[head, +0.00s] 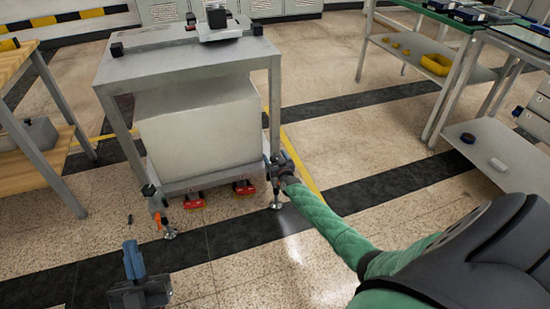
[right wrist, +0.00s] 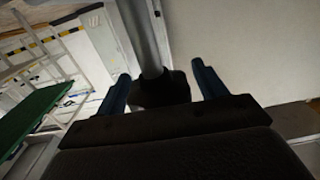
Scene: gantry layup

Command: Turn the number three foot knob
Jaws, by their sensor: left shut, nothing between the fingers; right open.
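My right gripper (head: 275,164) is at the lower part of the machine stand's front right leg, just above a levelling foot (head: 277,203). In the right wrist view its two blue fingers are apart, with a dark knob (right wrist: 160,90) on the metal leg (right wrist: 143,35) between them. I cannot tell whether they touch it. A black knob (head: 149,190) is on the front left leg, above another foot (head: 170,233). No number is readable on either knob. My left gripper (head: 133,260) is shut and empty over the floor at lower left, apart from the stand.
The grey stand (head: 190,62) carries a large pale box (head: 200,125) beneath its top. Red parts (head: 243,187) sit under its lower frame. A wooden bench (head: 20,75) is at left; a shelf (head: 505,150) and green-topped table (head: 445,15) are at right. Open floor lies between.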

